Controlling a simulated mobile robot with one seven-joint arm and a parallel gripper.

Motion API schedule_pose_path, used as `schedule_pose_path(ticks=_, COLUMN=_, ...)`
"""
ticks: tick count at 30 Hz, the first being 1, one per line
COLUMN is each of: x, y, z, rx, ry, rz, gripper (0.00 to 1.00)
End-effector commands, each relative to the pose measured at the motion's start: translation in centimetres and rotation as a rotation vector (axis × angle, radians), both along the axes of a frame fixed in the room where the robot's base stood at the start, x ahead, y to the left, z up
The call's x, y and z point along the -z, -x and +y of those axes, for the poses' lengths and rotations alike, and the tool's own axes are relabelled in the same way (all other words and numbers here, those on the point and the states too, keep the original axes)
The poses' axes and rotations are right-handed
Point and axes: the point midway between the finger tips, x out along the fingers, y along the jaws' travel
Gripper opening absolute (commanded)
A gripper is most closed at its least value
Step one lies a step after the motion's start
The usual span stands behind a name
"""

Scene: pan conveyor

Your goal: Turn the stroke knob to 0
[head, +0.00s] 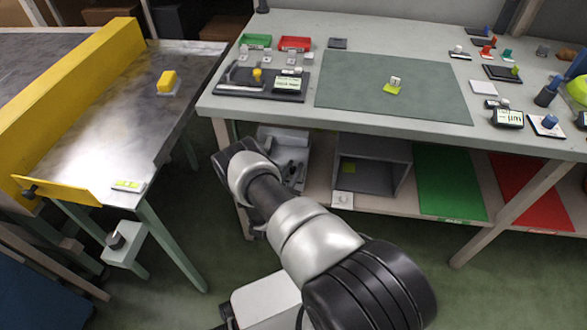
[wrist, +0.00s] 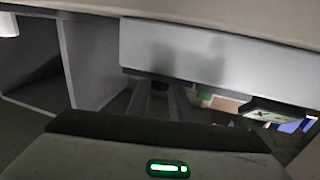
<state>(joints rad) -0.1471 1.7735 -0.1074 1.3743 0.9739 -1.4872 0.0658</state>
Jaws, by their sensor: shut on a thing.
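A small dark knob (head: 116,240) sits on a pale box on the conveyor's front leg. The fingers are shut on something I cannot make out. The knob does not clearly show in the wrist view.
The conveyor (head: 95,140) with its yellow guard stands left. The workbench (head: 290,112) carries trays and small parts. Floor is free between conveyor and bench.

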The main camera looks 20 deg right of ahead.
Motion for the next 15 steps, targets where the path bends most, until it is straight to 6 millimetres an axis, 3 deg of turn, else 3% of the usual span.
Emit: schedule_pose_path(ticks=15, x=0.02, y=0.08, z=-0.19, rx=-0.405, ry=0.003, rz=0.005, gripper=0.0)
